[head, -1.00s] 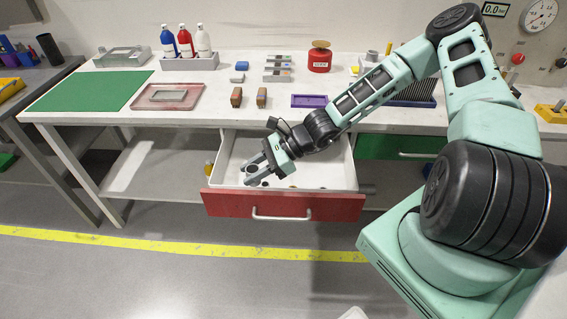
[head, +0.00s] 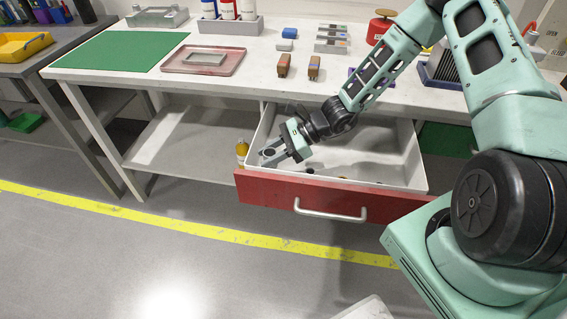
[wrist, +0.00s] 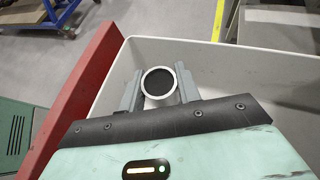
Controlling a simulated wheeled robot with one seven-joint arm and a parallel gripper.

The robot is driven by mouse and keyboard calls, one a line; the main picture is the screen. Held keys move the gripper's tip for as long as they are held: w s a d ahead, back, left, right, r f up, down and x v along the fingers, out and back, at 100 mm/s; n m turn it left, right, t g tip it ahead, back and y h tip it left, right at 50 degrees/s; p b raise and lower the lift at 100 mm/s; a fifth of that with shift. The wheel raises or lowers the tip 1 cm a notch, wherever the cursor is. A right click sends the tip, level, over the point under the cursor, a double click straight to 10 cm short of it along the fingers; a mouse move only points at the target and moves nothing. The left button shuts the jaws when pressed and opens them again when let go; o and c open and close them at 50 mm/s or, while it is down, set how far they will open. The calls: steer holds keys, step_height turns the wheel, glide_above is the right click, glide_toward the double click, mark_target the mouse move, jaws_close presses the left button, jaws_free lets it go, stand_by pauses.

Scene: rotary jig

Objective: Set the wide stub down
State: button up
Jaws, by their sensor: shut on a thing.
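My gripper (head: 276,157) is over the left end of the open drawer (head: 385,178), which has a red front and white walls. In the wrist view my gripper (wrist: 159,88) is shut on the wide stub (wrist: 158,82), a short round piece with a pale rim and a dark hollow or top. The stub sits between the two grey fingers, its round end facing the camera. I cannot tell whether its underside touches the drawer floor. In the head view the stub is mostly hidden by the fingers.
The drawer's red front (head: 330,196) with its handle stands nearest, and the white side wall (wrist: 230,60) is close to the fingers. A few small dark pieces lie in the drawer. On the bench above are two brown blocks (head: 284,65) and a pink tray (head: 203,60).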

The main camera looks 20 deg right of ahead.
steer(key=shift+f, duration=2.75)
steer(key=o, duration=1)
steer(key=shift+d, duration=0.1)
steer(key=v, duration=0.7)
steer(key=shift+s+d+r, duration=0.1)
steer(key=shift+d+r, duration=0.05)
